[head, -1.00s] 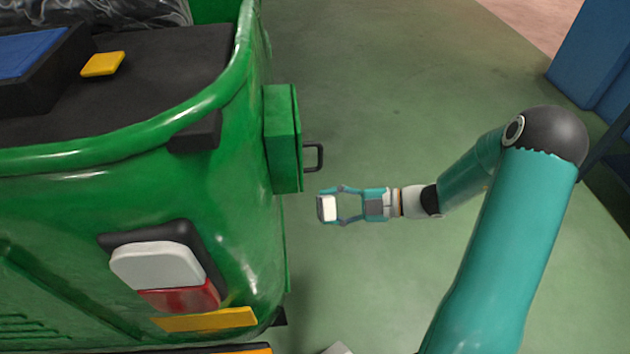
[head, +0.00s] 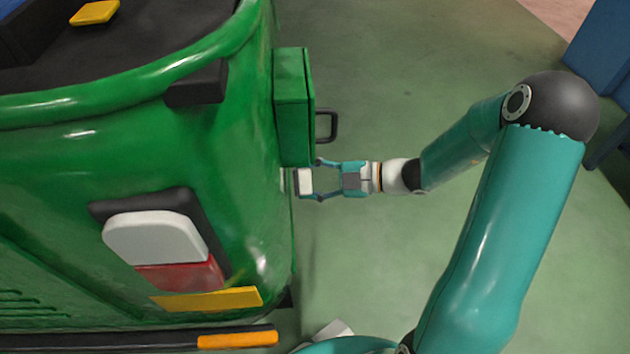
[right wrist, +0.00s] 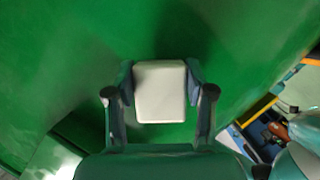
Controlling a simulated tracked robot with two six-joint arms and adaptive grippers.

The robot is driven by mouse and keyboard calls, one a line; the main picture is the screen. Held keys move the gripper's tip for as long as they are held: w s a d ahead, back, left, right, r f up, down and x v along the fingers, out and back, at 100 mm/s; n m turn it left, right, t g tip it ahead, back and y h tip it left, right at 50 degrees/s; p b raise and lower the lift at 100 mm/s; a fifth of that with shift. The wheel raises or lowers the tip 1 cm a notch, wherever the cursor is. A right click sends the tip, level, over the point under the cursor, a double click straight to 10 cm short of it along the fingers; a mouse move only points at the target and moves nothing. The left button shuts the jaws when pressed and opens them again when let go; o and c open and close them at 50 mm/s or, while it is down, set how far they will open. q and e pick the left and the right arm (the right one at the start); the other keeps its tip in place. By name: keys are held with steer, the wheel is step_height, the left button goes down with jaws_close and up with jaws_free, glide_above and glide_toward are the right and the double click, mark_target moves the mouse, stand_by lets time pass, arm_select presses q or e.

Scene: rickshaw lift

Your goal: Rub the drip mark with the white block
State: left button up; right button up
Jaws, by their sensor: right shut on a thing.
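The white block (head: 304,182) is held between the fingertips of my right gripper (head: 312,180), which is shut on it. In the head view the block is close to the right side of the green rickshaw body (head: 226,150), just below a green box. In the right wrist view the white block (right wrist: 160,95) sits between both fingers, with the green panel (right wrist: 75,45) filling the background. I cannot tell whether the block touches the panel. I cannot make out a drip mark; a darker patch above the block looks like shadow. My left gripper is not in view.
The green box (head: 294,110) with a dark handle (head: 327,126) juts out just above my right gripper. A tail light (head: 155,238) and orange strips are on the body's rear. Open green floor (head: 420,70) lies right of the body; blue boxes (head: 597,55) stand at upper right.

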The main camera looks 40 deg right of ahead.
steer(key=shift+w+a, duration=0.5)
steer(key=shift+a, duration=0.3)
stand_by(0.8)
steer(key=shift+r+p, duration=0.1)
steer(key=shift+p, duration=0.25)
steer(key=shift+w+d+r+p, duration=0.1)
steer(key=shift+w+d+p, duration=0.5)
steer(key=shift+w+p, duration=0.35)
steer(key=shift+s+a+p, duration=0.3)
steer(key=shift+s+p, duration=0.2)
steer(key=shift+p, duration=0.45)
steer(key=shift+s+a+p, duration=0.3)
steer(key=shift+s+p, duration=0.2)
steer(key=shift+p, duration=0.45)
